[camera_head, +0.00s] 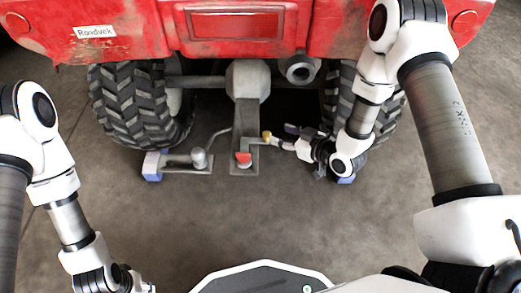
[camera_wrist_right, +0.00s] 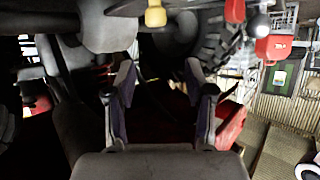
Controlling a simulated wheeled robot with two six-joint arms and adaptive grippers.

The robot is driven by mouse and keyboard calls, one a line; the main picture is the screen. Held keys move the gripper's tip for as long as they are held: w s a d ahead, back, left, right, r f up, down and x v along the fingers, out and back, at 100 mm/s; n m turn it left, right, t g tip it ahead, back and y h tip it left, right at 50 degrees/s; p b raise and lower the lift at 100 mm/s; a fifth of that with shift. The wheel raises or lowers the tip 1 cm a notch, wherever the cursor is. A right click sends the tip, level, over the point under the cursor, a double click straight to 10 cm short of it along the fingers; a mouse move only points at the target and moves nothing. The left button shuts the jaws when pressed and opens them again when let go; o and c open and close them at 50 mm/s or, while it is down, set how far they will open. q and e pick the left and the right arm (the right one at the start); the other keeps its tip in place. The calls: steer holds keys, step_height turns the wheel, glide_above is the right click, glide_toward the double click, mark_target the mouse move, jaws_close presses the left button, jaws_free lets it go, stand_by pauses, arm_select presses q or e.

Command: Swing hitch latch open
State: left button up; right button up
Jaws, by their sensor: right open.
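The hitch (camera_head: 246,120) hangs under the rear of the red quad as a grey bar running down to a small plate. My right gripper (camera_head: 303,146) is close to the knob's right. In the right wrist view its fingers (camera_wrist_right: 160,72) are apart and empty, with the yellow knob (camera_wrist_right: 155,14) above them. My left gripper (camera_head: 130,279) is low at left, its fingers unclear.
The red quad body (camera_head: 330,30) and two knobbly tyres (camera_head: 138,105) stand behind the hitch. A grey ball mount (camera_head: 199,158) with a blue end block (camera_head: 152,166) lies left of the hitch. The concrete floor in front is clear.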

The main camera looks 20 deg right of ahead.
mark_target(268, 134)
steer(key=w+a+f+b, duration=0.1)
steer(key=w+f, duration=0.1)
steer(key=w+a+f+b, duration=0.1)
steer(key=w+f+b, duration=0.1)
steer(key=w+a+f+b, duration=0.1)
steer(key=w+f+b, duration=0.1)
steer(key=shift+w+a+b, duration=0.1)
steer(key=shift+w+b, duration=0.1)
steer(key=shift+b, duration=0.1)
arm_select(q)
step_height(268, 134, down, 8)
steer(key=shift+a, duration=0.1)
arm_select(e)
jaws_close()
